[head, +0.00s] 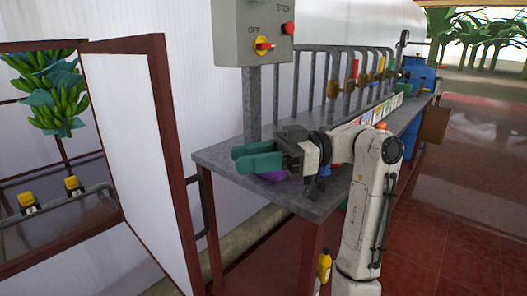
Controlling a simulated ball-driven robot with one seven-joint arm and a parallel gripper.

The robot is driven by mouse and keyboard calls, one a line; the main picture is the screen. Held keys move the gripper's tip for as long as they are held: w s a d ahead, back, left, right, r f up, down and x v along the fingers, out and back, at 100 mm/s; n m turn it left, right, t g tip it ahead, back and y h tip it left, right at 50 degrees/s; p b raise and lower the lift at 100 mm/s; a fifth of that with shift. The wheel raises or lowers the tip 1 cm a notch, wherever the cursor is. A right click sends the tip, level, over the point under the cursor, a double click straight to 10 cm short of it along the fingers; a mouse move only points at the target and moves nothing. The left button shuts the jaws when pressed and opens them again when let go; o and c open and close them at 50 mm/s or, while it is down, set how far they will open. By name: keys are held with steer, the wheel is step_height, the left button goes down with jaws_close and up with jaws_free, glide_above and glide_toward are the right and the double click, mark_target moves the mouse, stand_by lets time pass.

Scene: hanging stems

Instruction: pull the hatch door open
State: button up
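The hatch door (130,150) is a white panel with a red-brown edge, at the left of the head view. It stands swung out at an angle from its frame (115,45), and the opening beside it is uncovered. A dark bar handle (205,207) shows at the door's right side, partly hidden by the door's edge. My gripper (240,157) has two green fingers that point left, set apart with nothing seen between them. It is over the grey bench, to the right of the door and apart from the handle.
The grey bench (215,157) runs back to the right, with a purple item (273,177) under my gripper. A grey control box (254,30) stands on a post above it. Green bananas (55,100) hang beyond the opening. Red tiled floor (460,210) is clear at right.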

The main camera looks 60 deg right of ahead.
steer(key=shift+s+a+r, duration=0.2)
steer(key=shift+s+r, duration=0.15)
steer(key=shift+s, duration=0.45)
steer(key=shift+s+a+r, duration=0.15)
steer(key=shift+s+r, duration=0.15)
steer(key=shift+s, duration=0.45)
